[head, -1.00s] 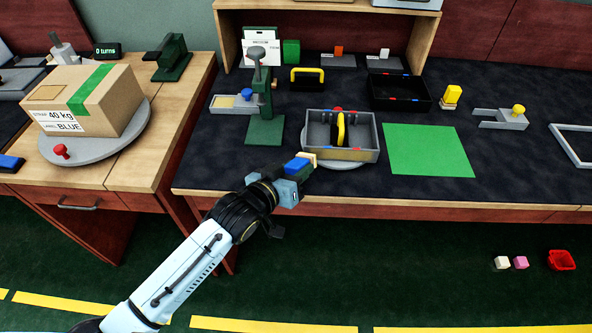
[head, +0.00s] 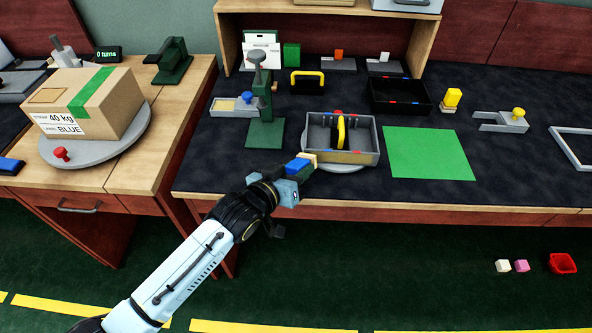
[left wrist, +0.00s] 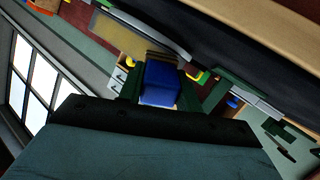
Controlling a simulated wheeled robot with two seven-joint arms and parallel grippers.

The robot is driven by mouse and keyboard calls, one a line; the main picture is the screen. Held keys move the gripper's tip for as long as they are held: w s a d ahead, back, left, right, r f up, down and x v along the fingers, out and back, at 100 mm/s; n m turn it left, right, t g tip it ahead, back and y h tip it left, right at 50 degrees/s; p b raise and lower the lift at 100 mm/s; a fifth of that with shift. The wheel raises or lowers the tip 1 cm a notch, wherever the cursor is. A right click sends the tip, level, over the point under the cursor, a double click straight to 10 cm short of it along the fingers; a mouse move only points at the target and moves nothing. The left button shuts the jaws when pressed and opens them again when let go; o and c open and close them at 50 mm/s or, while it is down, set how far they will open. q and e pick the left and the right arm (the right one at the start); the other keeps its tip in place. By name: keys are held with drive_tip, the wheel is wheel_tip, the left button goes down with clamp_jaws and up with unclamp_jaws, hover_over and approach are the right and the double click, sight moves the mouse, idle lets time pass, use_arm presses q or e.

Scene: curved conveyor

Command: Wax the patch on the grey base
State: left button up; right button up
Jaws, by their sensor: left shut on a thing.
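The grey base (head: 374,137) is an open grey tray on a light round plate (head: 350,168) near the bench's front edge. A black and yellow handle (head: 341,131) stands in it. A tan patch (head: 352,157) shows on its front wall, and a yellowish patch (left wrist: 118,40) shows in the left wrist view. My left gripper (head: 297,173) is shut on a blue block (head: 297,166) with a tan end. The block (left wrist: 160,84) points at the tray, close to its front left corner. I cannot tell whether it touches. My right gripper is not in view.
A green press (head: 264,118) stands behind and left of the tray. A green mat (head: 428,153) lies to its right, with a black tray (head: 399,107) behind. A wooden shelf (head: 228,50) backs the bench. A carton (head: 92,104) sits on the left table.

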use_arm(q)
drive_tip(key=shift+s+d+p, duration=0.15)
drive_tip(key=shift+d+p, duration=0.2)
drive_tip(key=shift+d, duration=3.8)
drive_tip(key=shift+s+d, duration=0.1)
drive_tip(key=shift+d, duration=1.4)
drive_tip(key=shift+d+b, duration=0.45)
drive_tip(key=shift+d, duration=1.5)
drive_tip(key=shift+r+p, duration=0.1)
drive_tip(key=shift+p, duration=0.3)
drive_tip(key=shift+a+r+p, duration=0.1)
drive_tip(key=shift+a+p, duration=0.7)
drive_tip(key=shift+a, duration=0.15)
drive_tip(key=shift+a+p, duration=0.7)
drive_tip(key=shift+a, duration=0.45)
drive_tip(key=shift+a+p, duration=0.8)
drive_tip(key=shift+a, duration=0.25)
drive_tip(key=shift+a+p, duration=0.35)
drive_tip(key=shift+a, duration=0.4)
drive_tip(key=shift+a+p, duration=0.55)
drive_tip(key=shift+a, duration=0.5)
drive_tip(key=shift+w+a+p, duration=0.2)
drive_tip(key=shift+a+p, duration=0.65)
drive_tip(key=shift+a, duration=1.85)
